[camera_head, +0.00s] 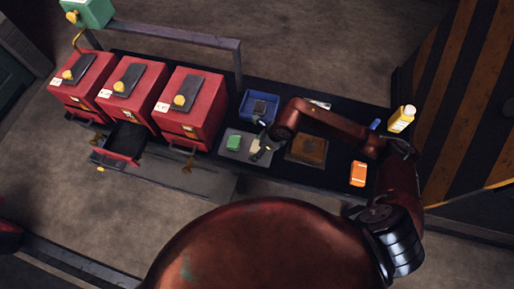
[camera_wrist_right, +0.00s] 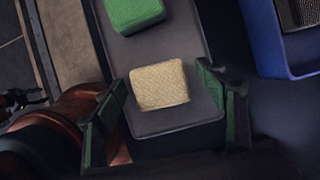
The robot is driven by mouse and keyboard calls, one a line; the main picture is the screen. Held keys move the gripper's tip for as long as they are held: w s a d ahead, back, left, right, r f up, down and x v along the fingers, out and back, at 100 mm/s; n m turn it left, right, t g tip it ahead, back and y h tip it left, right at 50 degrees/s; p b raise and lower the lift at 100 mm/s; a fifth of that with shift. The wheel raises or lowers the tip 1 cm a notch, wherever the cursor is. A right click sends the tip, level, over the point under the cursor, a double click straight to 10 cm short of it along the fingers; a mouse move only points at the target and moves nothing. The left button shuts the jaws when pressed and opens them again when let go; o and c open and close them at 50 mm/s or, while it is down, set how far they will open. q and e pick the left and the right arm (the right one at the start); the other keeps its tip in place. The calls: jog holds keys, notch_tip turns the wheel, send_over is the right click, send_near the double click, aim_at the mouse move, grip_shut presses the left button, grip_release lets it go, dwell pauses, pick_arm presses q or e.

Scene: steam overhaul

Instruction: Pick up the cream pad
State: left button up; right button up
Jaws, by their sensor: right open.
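The cream pad (camera_wrist_right: 159,85) is a small woven block lying on a dark grey tray (camera_wrist_right: 178,37), below a green pad (camera_wrist_right: 133,12) in the right wrist view. My right gripper (camera_wrist_right: 165,100) is open, with one finger on each side of the cream pad and gaps between. In the head view the right gripper (camera_head: 262,142) is over the grey tray, and the cream pad (camera_head: 255,146) shows only partly beside it. The green pad (camera_head: 233,143) lies to its left. My left gripper is not in view.
A blue bin (camera_head: 259,106) with a dark block stands behind the tray. A brown wooden board (camera_head: 306,151), an orange box (camera_head: 358,174) and a yellow bottle (camera_head: 401,119) are to the right. Red cabinets (camera_head: 190,109) stand left, one with an open drawer (camera_head: 122,143).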

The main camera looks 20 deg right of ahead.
jog(key=shift+r, duration=0.1)
jog(key=c, duration=1.3)
jog(key=shift+c, duration=0.2)
jog(key=shift+r, duration=0.15)
